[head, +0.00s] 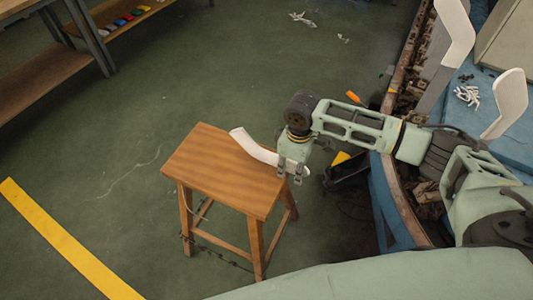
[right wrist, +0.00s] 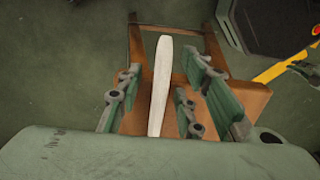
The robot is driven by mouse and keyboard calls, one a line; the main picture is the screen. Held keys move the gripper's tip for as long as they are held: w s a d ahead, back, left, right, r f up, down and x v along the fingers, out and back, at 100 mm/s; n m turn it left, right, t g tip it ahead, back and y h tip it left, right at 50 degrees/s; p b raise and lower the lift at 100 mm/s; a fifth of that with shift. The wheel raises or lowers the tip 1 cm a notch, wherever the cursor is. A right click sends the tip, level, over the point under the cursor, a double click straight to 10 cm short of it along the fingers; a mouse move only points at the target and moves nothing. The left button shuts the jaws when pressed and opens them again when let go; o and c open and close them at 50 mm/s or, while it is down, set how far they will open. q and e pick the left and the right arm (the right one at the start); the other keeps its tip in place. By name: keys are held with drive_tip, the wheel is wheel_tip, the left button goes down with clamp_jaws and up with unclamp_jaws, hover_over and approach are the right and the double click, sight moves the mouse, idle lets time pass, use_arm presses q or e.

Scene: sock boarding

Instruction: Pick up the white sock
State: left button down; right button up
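The white sock (head: 255,150) lies across the top of a small wooden stool (head: 215,170), with its bent end toward the stool's back edge. My right gripper (head: 290,174) is just above the sock's near right end, pointing down. In the right wrist view, the sock (right wrist: 161,80) runs lengthwise between the fingers of my right gripper (right wrist: 156,100). The fingers are apart with gaps on both sides of the sock, so the gripper is open. Part of the sock is hidden behind the gripper. My left gripper is not in view.
White leg-shaped boards (head: 510,103) stand along the blue machine (head: 520,150) at the right. A dark bin-like object (head: 345,172) is beside the stool. A wooden bench (head: 45,75) stands at the upper left. The green floor around the stool's left is clear.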

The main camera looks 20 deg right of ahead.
drive_tip(key=c, duration=0.4)
clamp_jaws()
